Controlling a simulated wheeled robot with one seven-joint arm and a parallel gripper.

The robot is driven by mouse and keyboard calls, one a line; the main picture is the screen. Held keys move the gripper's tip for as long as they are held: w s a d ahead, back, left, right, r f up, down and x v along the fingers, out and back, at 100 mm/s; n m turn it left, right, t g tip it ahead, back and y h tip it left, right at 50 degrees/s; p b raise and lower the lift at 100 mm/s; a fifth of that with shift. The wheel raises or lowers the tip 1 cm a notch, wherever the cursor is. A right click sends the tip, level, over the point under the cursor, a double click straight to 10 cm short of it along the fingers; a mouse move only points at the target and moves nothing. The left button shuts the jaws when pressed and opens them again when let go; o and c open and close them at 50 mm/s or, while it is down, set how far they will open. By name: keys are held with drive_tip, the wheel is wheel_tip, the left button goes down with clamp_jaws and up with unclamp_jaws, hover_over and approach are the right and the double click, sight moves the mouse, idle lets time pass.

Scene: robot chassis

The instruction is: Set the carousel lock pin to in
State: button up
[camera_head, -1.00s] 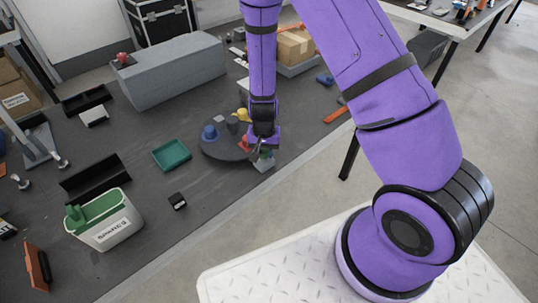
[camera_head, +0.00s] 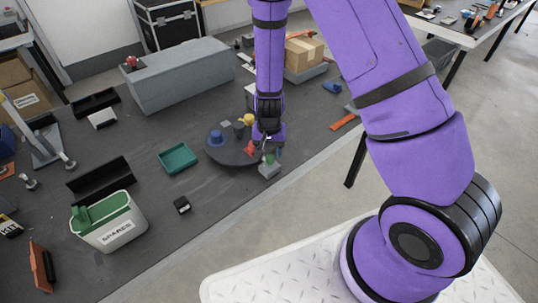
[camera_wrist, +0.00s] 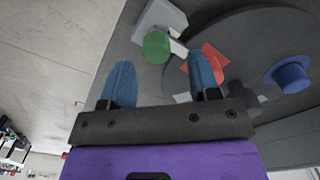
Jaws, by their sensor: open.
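The carousel is a dark round disc (camera_head: 232,155) near the bench's front edge. It also shows in the wrist view (camera_wrist: 255,40). A pale grey block (camera_head: 269,170) stands at its rim, with a round green knob (camera_wrist: 157,47) that looks like the lock pin's head. A pale bar runs from the block toward the disc; whether the pin is in or out I cannot tell. My gripper (camera_head: 267,139) is above the disc's rim by the block. In the wrist view its blue fingers (camera_wrist: 160,68) are apart, with the knob showing between and beyond the tips, nothing held.
A blue hat-shaped piece (camera_wrist: 288,75), a red piece (camera_wrist: 205,66) and a yellow piece (camera_head: 247,119) are on the disc. A green tray (camera_head: 178,158) lies to the left. A long grey box (camera_head: 183,78) stands behind. Bench between tray and disc is clear.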

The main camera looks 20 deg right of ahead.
wheel_tip(320, 180, up, 8)
drive_tip(key=shift+f, duration=0.25)
idle(0.5)
wheel_tip(320, 180, up, 13)
drive_tip(key=n+t+y, duration=0.1)
hover_over(269, 156)
drive_tip(key=s, duration=0.2)
drive_tip(key=s+d+r+n+t, duration=0.1)
drive_tip(key=s+d+r+n, duration=0.2)
drive_tip(key=r, duration=0.6)
drive_tip(key=s+d+r+t, duration=0.1)
drive_tip(key=s+d+r, duration=0.1)
drive_tip(key=s+r, duration=0.4)
drive_tip(key=s+d+r+n+t+h, duration=0.1)
drive_tip(key=s+d+r+t, duration=0.1)
drive_tip(key=s+r, duration=0.5)
drive_tip(key=s, duration=0.6)
drive_tip(key=shift+d+r, duration=0.2)
drive_tip(key=shift+d, duration=0.2)
